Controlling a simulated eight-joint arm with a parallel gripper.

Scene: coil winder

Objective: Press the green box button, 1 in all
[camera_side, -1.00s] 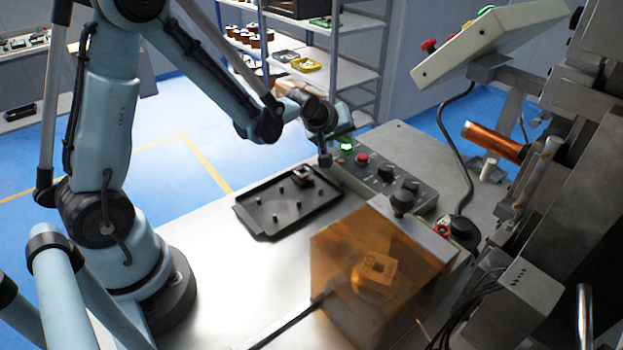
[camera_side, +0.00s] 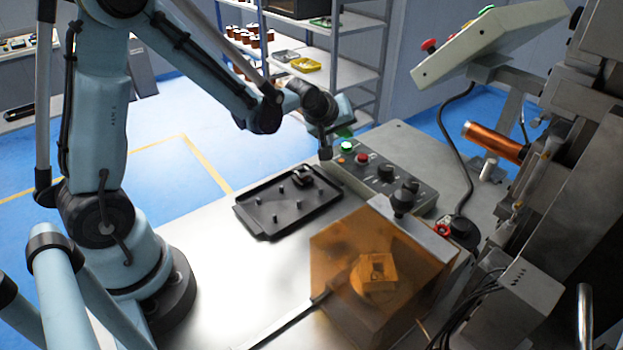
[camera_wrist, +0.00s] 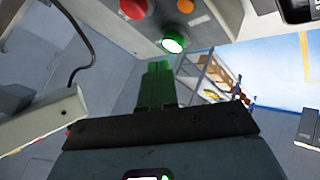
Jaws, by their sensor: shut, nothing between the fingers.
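A red button (camera_side: 362,159), an orange button (camera_wrist: 185,6) and black knobs (camera_side: 385,172) are close to the green one. A black tray (camera_side: 270,222) with pegs lies in front. An orange clear guard (camera_side: 335,250) and the winder stand to the right.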

